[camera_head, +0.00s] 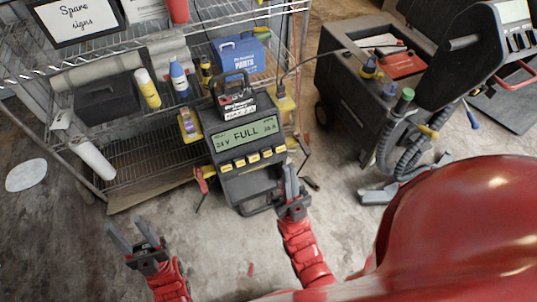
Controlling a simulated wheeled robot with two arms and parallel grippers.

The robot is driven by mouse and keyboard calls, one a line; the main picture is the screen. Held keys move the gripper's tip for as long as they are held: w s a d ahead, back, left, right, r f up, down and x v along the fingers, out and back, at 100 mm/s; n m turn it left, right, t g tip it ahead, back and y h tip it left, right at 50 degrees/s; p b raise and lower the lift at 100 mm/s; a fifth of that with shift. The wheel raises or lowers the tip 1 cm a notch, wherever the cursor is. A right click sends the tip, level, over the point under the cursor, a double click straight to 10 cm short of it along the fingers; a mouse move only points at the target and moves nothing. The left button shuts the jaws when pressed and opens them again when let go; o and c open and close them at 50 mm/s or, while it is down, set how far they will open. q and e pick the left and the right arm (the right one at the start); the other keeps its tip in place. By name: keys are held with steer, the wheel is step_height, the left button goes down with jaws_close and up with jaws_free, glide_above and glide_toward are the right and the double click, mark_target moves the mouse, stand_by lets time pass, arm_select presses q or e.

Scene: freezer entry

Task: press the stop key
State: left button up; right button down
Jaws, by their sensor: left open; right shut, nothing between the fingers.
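A dark charger (243,185) stands at the front of a wire shelf. Its green display (245,134) reads "24V FULL" with a current figure at the right. Below the display is a slanted row of several yellow keys (253,158); their labels are too small to read, so I cannot tell which is the stop key. My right gripper (290,168) is shut and empty, its fingers pointing up near the right end of the key row; I cannot tell whether it touches the charger. My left gripper (127,225) is open and empty over the floor at lower left, apart from the charger.
The wire shelf (150,150) holds bottles, a dark box (106,98) and a blue parts box (239,52). A red-handled clamp (201,180) hangs left of the charger. A dark machine (345,75) with hoses stands at right. Bare concrete floor (60,240) lies at left.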

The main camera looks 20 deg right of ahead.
steer(key=w+a+f+n+g+y+b, duration=0.1)
steer(key=w+a+f+n+g+b, duration=0.1)
steer(key=w+a+f+g+b, duration=0.45)
steer(key=w+a+f+n+g+y+b, duration=0.1)
steer(key=w+f+g+y+b, duration=0.15)
steer(key=f, duration=0.75)
steer(key=w+a+f+n+g+y+b, duration=0.1)
steer(key=w+a+f+n+g+b, duration=0.1)
steer(key=w+a+f+g+b, duration=0.5)
steer(key=w+d+f+m+h+b, duration=0.1)
steer(key=w+d+f+h+b, duration=0.25)
steer(key=f, duration=0.35)
steer(key=w+d+f+m+t+h+b, duration=0.1)
steer(key=w+d+f+m+h+b, duration=0.15)
steer(key=d+f+h, duration=0.35)
steer(key=w+d+f+h+b, duration=0.2)
steer(key=d+f+b, duration=0.2)
steer(key=f, duration=0.5)
steer(key=d+r+m+t+h+b, duration=0.1)
steer(key=d+m+h+b, duration=0.1)
steer(key=d+h+b, duration=0.1)
steer(key=w+d+r+m+t+h+b, duration=0.1)
steer(key=d+m+h+b, duration=0.2)
steer(key=d, duration=0.5)
steer(key=shift+r+t+h+b, duration=0.25)
steer(key=shift+t+h+b, duration=0.25)
steer(key=shift+h, duration=0.6)
steer(key=shift+w+f, duration=0.1)
